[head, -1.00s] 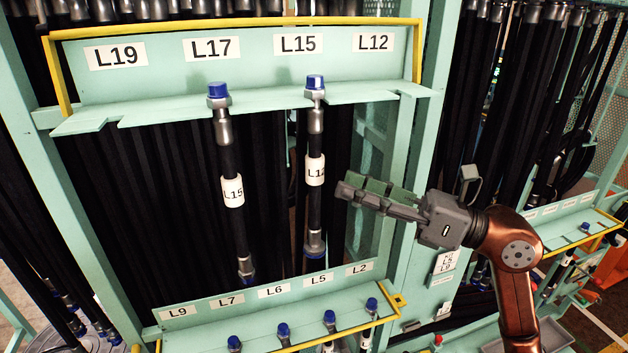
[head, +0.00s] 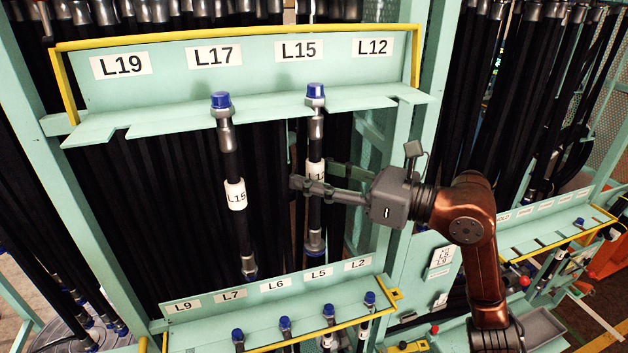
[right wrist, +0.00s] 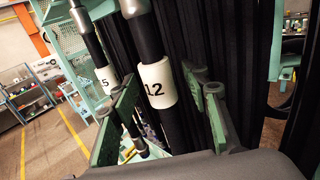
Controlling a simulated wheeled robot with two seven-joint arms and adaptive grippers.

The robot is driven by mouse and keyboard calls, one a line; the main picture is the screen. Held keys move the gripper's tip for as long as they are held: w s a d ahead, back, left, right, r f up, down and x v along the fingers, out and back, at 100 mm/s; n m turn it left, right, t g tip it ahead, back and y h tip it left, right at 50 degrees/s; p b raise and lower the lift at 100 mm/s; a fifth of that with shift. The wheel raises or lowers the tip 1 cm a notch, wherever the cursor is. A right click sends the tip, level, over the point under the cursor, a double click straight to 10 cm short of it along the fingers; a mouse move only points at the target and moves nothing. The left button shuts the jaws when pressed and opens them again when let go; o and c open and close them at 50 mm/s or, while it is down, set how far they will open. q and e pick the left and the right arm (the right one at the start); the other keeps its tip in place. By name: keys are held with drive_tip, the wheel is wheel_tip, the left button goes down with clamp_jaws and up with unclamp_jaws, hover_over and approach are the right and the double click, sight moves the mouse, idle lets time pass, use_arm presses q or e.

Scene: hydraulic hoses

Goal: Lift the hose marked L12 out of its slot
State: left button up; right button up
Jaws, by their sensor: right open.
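The hose marked L12 (head: 315,215) hangs upright in the slot of the upper shelf below the L15 plate, its blue cap above the shelf. My right gripper (head: 312,177) is open at the height of its white label. One finger passes in front of the hose and the other shows behind it. In the right wrist view the L12 hose (right wrist: 157,88) stands between the two open fingers (right wrist: 166,92), with gaps visible. Whether either finger touches it I cannot tell. My left gripper is not in view.
A hose marked L15 (head: 233,170) hangs to the left, below the L17 plate. The upper shelf (head: 165,121) has empty slots below L19 and L12. A lower shelf (head: 262,313) holds several blue-capped hoses. A green rack post (head: 425,140) stands right of the hoses.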

drive_tip(key=shift+d, duration=0.1)
drive_tip(key=shift+c, duration=0.7)
clamp_jaws()
drive_tip(key=shift+r, duration=0.1)
